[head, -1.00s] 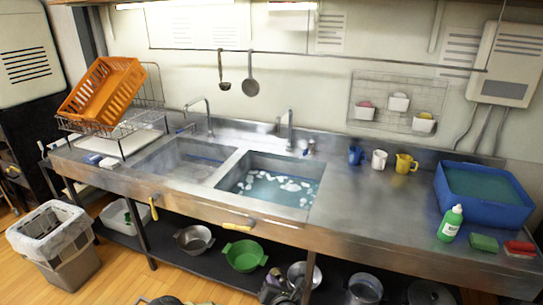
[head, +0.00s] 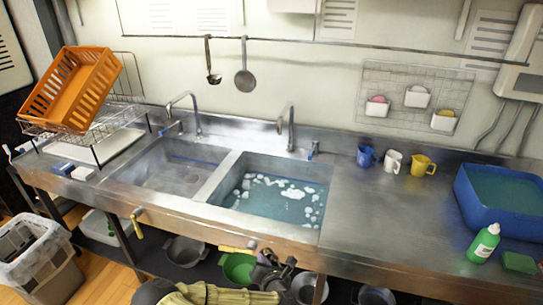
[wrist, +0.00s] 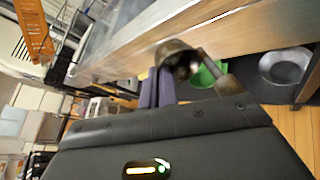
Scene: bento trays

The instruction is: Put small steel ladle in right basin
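A small steel ladle (head: 212,64) with a dark handle hangs on the wall rail, left of a flat round steel utensil (head: 244,82). Both hang above and behind the sinks. The right basin (head: 228,228) holds bluish water with white foam patches. My gripper (head: 277,262) is low in front of the counter, below the right basin's front edge and far from the ladle. In the wrist view the gripper's fingers (wrist: 190,78) show with a dark metallic shape around their tips. Whether they are apart or closed is unclear.
An orange crate (head: 72,88) sits on a wire rack at left. Two faucets (head: 292,128) stand behind the basins. Cups, a blue tub (head: 465,205) and a green bottle (head: 484,243) are at right. The counter between is clear. Bowls sit below.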

